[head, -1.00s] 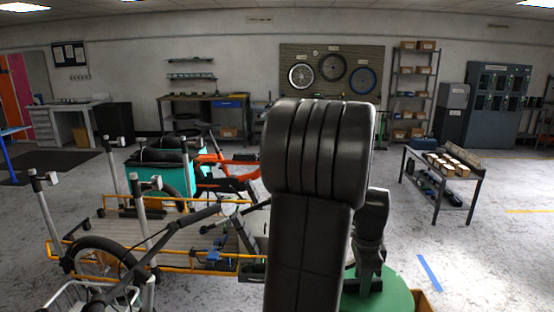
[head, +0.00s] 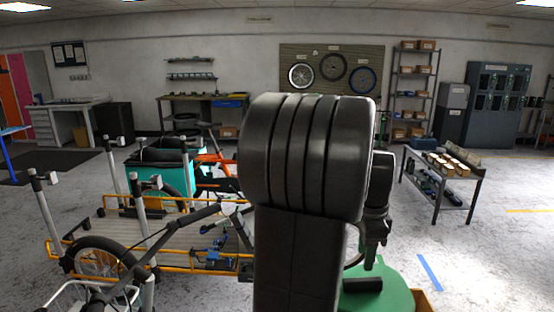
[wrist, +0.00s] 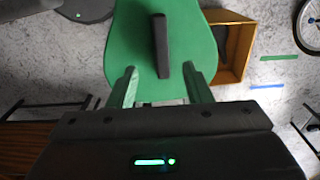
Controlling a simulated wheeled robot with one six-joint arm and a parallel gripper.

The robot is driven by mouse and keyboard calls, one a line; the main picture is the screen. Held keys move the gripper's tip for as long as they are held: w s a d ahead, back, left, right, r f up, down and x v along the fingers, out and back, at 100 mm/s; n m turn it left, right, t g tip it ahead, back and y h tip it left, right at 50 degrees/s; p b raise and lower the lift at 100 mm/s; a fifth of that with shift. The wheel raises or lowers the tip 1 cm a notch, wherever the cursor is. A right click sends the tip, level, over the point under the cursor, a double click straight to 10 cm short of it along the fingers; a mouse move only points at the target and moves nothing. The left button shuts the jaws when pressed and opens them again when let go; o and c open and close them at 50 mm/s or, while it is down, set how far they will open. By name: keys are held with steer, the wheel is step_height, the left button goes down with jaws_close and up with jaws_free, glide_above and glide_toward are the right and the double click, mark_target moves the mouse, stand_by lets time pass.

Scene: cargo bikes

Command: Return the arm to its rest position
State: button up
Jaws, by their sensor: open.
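My arm's large dark link fills the middle of the head view and hides what lies behind it. My gripper (head: 373,262) points down on the right of that link, above a green surface (head: 395,288). A black bar (head: 362,285) lies on the green surface below the gripper. In the wrist view, the two fingers (wrist: 160,85) are apart, with nothing held between them. The black bar (wrist: 161,45) lies on the green surface (wrist: 132,35) beyond the fingertips.
An orange-brown open box (wrist: 238,45) stands beside the green surface. A cargo bike with an orange-yellow frame (head: 190,269) stands close on the left. A low table with parts (head: 445,187) stands at right. The floor by the blue tape (head: 429,272) is clear.

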mark_target(362, 280)
step_height(362, 280, down, 9)
steer(key=shift+s+r, duration=0.1)
steer(key=shift+r, duration=0.05)
step_height(362, 280, up, 8)
steer(key=p, duration=0.5)
